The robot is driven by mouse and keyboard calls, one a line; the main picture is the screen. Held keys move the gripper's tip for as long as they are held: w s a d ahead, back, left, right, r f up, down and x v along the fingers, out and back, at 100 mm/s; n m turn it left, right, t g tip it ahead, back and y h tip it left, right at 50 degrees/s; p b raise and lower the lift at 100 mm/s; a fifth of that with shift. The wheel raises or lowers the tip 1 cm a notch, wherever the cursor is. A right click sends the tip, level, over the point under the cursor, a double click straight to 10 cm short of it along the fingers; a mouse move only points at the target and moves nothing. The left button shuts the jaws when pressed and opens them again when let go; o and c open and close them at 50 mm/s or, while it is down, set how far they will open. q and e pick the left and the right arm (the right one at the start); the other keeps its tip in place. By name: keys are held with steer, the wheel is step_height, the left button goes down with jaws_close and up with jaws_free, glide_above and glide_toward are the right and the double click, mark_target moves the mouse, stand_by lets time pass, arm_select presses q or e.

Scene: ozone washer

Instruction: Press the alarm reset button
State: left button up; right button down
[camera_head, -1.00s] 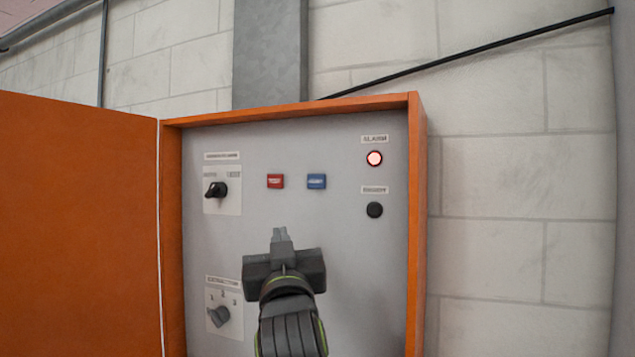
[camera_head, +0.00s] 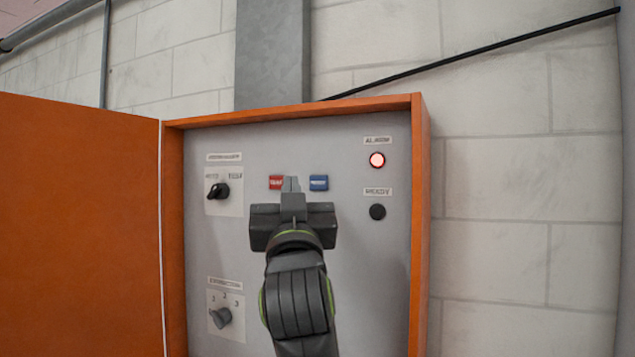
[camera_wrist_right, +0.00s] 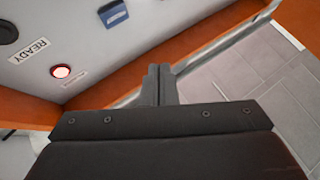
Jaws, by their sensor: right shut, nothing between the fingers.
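A control panel (camera_head: 345,270) in an open orange box carries a red button (camera_head: 275,182) and a blue button (camera_head: 319,183) side by side; their lettering is too small to read. My right gripper (camera_head: 291,184) is shut and empty, fingertips pointing up. In the right wrist view the blue button (camera_wrist_right: 113,14) is beyond the shut fingers (camera_wrist_right: 159,76), and the red button does not show. My left gripper is not in view.
The alarm light (camera_head: 377,160) glows at the panel's upper right, above a dark round ready light (camera_head: 377,212). A black selector (camera_head: 218,191) and a grey selector (camera_head: 221,317) are at the left. The orange door (camera_head: 80,230) stands open at the left.

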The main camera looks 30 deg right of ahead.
mark_target(311, 190)
steer(key=shift+w+d+p, duration=0.2)
steer(key=shift+w+d, duration=0.9)
steer(key=shift+d, duration=0.35)
steer(key=shift+w+d+p, duration=0.15)
steer(key=shift+w+d, duration=0.95)
steer(key=shift+d, duration=0.3)
steer(key=shift+d, duration=0.1)
steer(key=shift+w+d, duration=0.25)
steer(key=shift+w+d, duration=0.2)
steer(key=shift+d, duration=0.05)
stand_by(0.6)
steer(key=shift+a, duration=0.1)
steer(key=shift+s+a, duration=0.45)
steer(key=shift+a, duration=0.05)
stand_by(0.4)
steer(key=s+a, duration=0.1)
steer(key=a, duration=0.1)
steer(key=s+a, duration=0.2)
steer(key=shift+b, duration=0.35)
